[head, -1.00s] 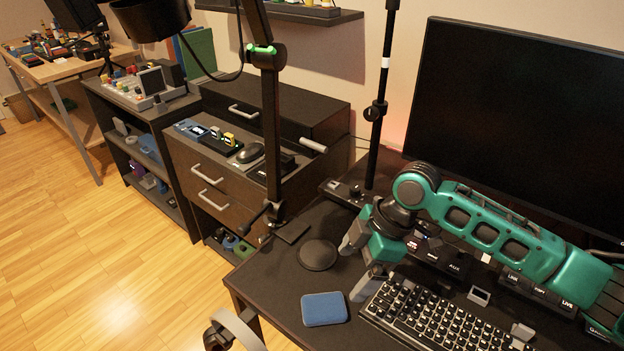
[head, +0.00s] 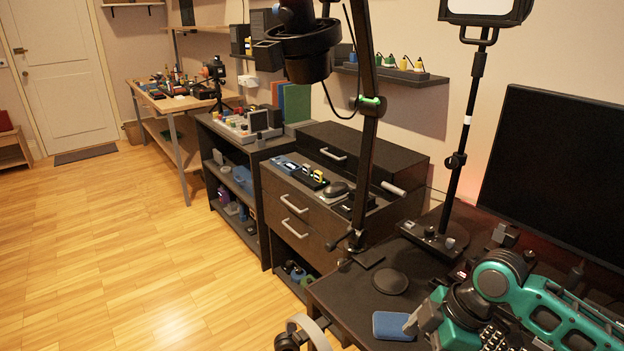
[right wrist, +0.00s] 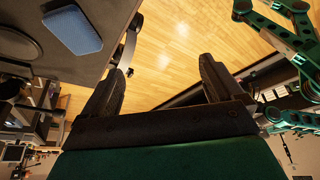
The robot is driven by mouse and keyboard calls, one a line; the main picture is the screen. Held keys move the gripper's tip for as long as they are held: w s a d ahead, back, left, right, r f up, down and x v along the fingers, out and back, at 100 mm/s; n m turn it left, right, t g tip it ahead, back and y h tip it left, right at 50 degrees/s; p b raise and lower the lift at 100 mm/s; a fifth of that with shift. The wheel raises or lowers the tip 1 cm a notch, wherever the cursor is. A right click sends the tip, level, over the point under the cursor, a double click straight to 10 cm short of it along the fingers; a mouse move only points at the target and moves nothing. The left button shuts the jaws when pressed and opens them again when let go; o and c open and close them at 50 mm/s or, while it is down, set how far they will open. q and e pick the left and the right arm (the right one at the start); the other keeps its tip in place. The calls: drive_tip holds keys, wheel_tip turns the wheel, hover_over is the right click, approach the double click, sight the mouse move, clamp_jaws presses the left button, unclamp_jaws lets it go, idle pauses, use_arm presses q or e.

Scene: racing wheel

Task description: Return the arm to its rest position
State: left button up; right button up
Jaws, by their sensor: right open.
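My right arm (head: 545,305), teal with dark joints, reaches over the desk from the right in the head view. My right gripper (head: 424,322) is at the lower edge there, close to the blue case on the desk, with part of it cut off. In the right wrist view my right gripper (right wrist: 160,72) shows two dark fingers spread apart with nothing between them; wooden floor lies beyond. Teal arm links (right wrist: 290,35) show at the right of that view. My left gripper is not seen.
The blue case (head: 394,325) and a round dark pad (head: 390,281) lie on the desk (head: 345,290). A lamp pole (head: 368,150), a monitor (head: 555,165) and a light stand (head: 467,125) rise around it. Headphones (head: 305,328) hang at the desk's front edge. Floor on the left is clear.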

drive_tip(key=s+a+f+m+t+y, duration=0.1)
drive_tip(key=s+a+f+m+t, duration=0.1)
drive_tip(key=a+f+m+t, duration=0.55)
drive_tip(key=s+d+f+m+t+h, duration=0.2)
drive_tip(key=s+d+f+m+h, duration=0.1)
drive_tip(key=s+d+f+m, duration=0.2)
drive_tip(key=s+d+m, duration=0.1)
drive_tip(key=s+d, duration=0.1)
drive_tip(key=s, duration=0.1)
drive_tip(key=shift+s+d+t+h, duration=0.25)
drive_tip(key=shift+d+t+h, duration=0.05)
drive_tip(key=shift+t, duration=0.05)
